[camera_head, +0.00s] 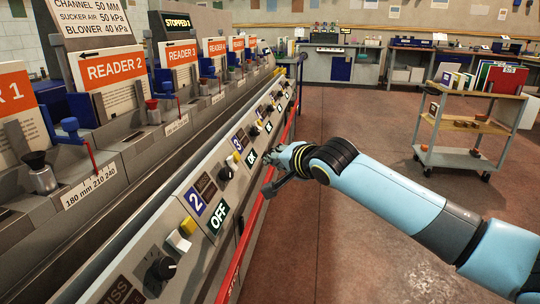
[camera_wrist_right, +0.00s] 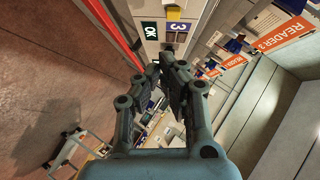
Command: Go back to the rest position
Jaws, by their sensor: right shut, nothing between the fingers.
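My right arm comes in from the right in the head view, blue with a black wrist. My right gripper (camera_head: 273,178) is beside the machine's control panel, near the red rail (camera_head: 246,236). In the right wrist view the gripper (camera_wrist_right: 162,72) has its fingertips together and holds nothing. Past the tips lie an OK sign (camera_wrist_right: 149,30) and a purple 3 label (camera_wrist_right: 173,13) on the panel. I cannot tell whether the fingers touch the panel. My left gripper is not in view.
The long machine with reader signs (camera_head: 110,68) and knobs fills the left. A shelf cart (camera_head: 460,157) stands at the right. Reddish floor (camera_head: 335,235) is open between machine and cart.

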